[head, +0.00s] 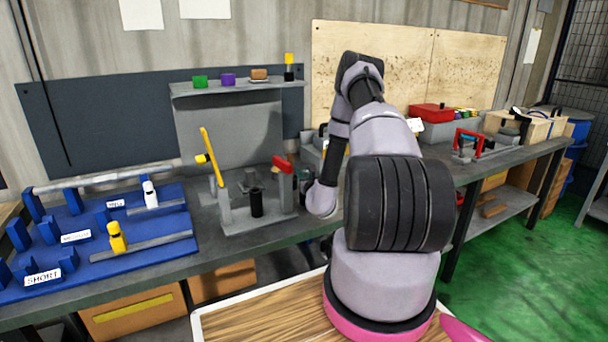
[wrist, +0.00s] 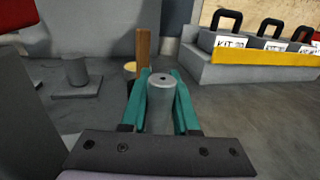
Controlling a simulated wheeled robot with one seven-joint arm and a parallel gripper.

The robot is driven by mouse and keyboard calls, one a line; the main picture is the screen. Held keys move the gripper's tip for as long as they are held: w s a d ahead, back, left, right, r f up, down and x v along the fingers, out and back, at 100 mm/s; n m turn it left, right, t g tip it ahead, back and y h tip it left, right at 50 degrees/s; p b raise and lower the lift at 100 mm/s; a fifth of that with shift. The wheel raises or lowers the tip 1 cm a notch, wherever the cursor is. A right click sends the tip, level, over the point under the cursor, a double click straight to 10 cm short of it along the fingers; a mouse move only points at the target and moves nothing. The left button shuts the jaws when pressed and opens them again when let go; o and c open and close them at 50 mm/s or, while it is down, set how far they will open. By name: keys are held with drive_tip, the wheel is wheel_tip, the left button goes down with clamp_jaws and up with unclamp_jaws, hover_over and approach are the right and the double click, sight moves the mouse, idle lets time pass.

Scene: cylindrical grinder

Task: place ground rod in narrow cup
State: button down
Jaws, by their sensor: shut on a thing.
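My gripper (wrist: 160,98) has teal fingers, and they are closed on a grey metal cylinder with a small hole in its top face, which appears to be the ground rod (wrist: 160,105). The rod's lower end is hidden by the gripper's dark bar. In the head view my arm hides the gripper and the rod. A black cup-like cylinder (head: 257,203) stands upright on the grey fixture (head: 262,222), left of my arm. I cannot tell for sure that it is the narrow cup. The wrist view shows a short grey post on a square base (wrist: 76,75), left of the rod and apart from it.
A yellow lever (head: 211,155) and a red block (head: 283,163) rise from the fixture. A blue rack (head: 60,262) with labelled rests lies left. A shelf (head: 235,88) hangs behind. In the wrist view, a brown upright (wrist: 143,48) stands behind the rod and labelled boxes (wrist: 262,58) stand right.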

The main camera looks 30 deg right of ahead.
drive_tip(key=c, duration=0.7)
unclamp_jaws()
drive_tip(key=shift+o, duration=0.2)
drive_tip(key=shift+r, duration=0.15)
drive_tip(key=s+a, duration=0.2)
drive_tip(key=s, duration=0.9)
drive_tip(key=shift+s+a, duration=0.15)
drive_tip(key=shift+s, duration=0.25)
drive_tip(key=shift+s, duration=0.1)
